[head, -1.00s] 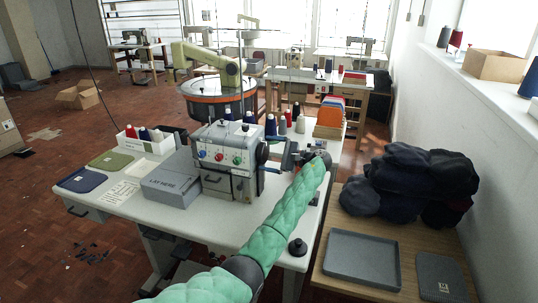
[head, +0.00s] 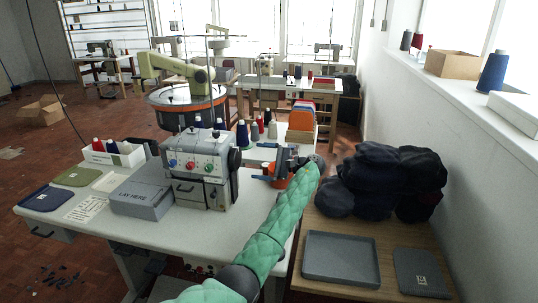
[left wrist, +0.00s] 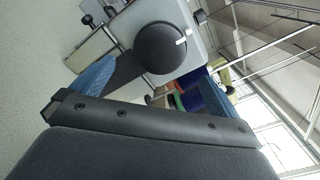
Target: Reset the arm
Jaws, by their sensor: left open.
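My left arm (head: 268,232), in a quilted green sleeve, reaches up from the bottom of the head view. My left gripper (head: 263,163) is at its far end, to the right of the grey buttonhole machine (head: 207,165), with a gap between them. Its jaws are open, with nothing seen between them, and point toward the machine's side. In the left wrist view the two blue fingers stand apart, and the machine's dark round handwheel (left wrist: 163,47) shows beyond them. My right gripper is in neither view.
A grey "LAY HERE" box (head: 142,198) stands left of the machine. Thread cones and an orange-red object, partly hidden, are near the gripper. On the right, a wooden table holds dark caps (head: 385,180), a grey tray (head: 341,280) and a dark pad (head: 422,272).

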